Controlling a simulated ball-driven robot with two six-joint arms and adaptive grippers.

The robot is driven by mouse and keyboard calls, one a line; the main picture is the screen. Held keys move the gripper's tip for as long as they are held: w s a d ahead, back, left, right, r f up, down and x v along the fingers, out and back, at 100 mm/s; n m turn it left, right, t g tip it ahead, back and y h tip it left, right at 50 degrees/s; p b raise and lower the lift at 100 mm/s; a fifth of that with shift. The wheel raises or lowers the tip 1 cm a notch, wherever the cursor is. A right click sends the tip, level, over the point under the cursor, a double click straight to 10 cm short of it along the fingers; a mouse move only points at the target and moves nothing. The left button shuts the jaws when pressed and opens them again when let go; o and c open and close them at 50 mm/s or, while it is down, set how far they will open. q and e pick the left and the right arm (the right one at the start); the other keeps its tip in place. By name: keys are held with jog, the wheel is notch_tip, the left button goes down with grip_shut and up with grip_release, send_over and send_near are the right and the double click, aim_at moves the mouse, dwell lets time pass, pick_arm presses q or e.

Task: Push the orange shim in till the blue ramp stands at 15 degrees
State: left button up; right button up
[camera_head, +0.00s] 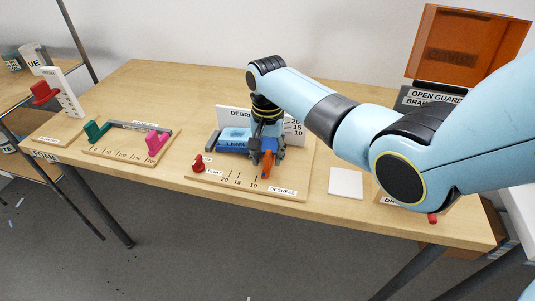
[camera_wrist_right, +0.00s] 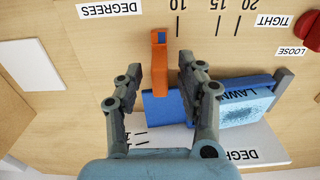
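The orange shim (camera_head: 267,164) stands by the 10 mark of the printed scale, with one end against the blue ramp (camera_head: 233,138). In the right wrist view the shim (camera_wrist_right: 160,65) lies between the fingers of my right gripper (camera_wrist_right: 159,78), with a gap on each side. That gripper is open and also shows in the head view (camera_head: 267,157), over the ramp's right end. The blue ramp (camera_wrist_right: 235,115) carries a LAWN label; its angle cannot be read, as my arm and gripper hide part of it. My left gripper is not in view.
A white DEGREES board (camera_head: 295,133) stands behind the ramp. A red knob (camera_head: 198,163) sits at the left by TIGHT and LOOSE labels. A green and pink slider gauge (camera_head: 130,135) stands further left. A white square (camera_head: 346,183) lies to the right. An orange guard (camera_head: 465,45) stands at the back right.

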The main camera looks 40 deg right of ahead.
grip_shut()
jog(key=w+a+b, duration=0.1)
jog(key=w+a, duration=0.1)
jog(key=w+a+b, duration=0.1)
jog(key=w+a, duration=0.1)
jog(key=w, duration=0.1)
jog(key=shift+a+f, duration=0.1)
jog(key=shift+a, duration=0.05)
jog(key=shift+s, duration=0.1)
grip_release()
jog(key=shift+r, duration=0.2)
